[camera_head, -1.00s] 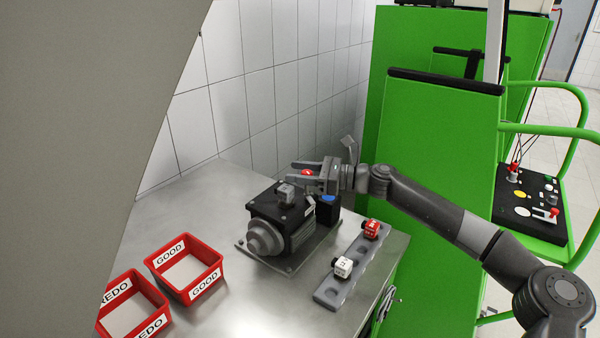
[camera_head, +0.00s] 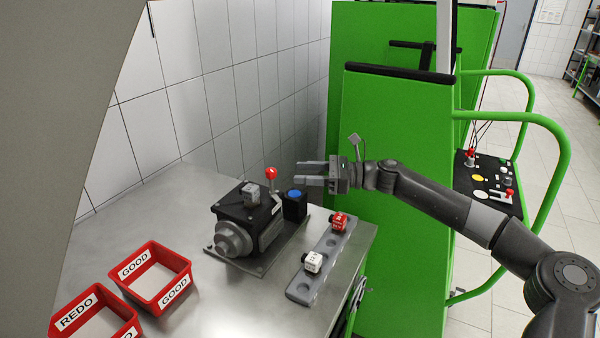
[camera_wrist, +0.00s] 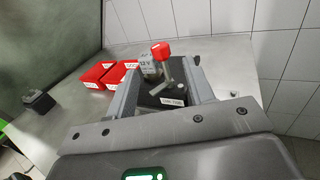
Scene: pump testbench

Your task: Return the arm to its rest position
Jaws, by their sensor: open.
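My gripper (camera_head: 300,173) is open and empty, raised beside the pump, with its fingers pointing left. It stands to the right of the lever's red knob (camera_head: 271,174) and apart from it. In the wrist view the two fingers frame the pump and the red knob (camera_wrist: 160,51), with nothing held between them. The dark pump (camera_head: 246,222) sits on its plate on the metal bench, with a grey cube-shaped part (camera_head: 251,194) on top. My arm reaches in from the right, in front of the green cabinet (camera_head: 390,150).
A blue button box (camera_head: 295,206) stands beside the pump. A grey rack (camera_head: 301,290) holds a red part (camera_head: 338,222) and a white part (camera_head: 312,262). Red GOOD (camera_head: 150,277) and REDO (camera_head: 95,312) bins are at the left. Green rails (camera_head: 560,170) and a control panel stand right.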

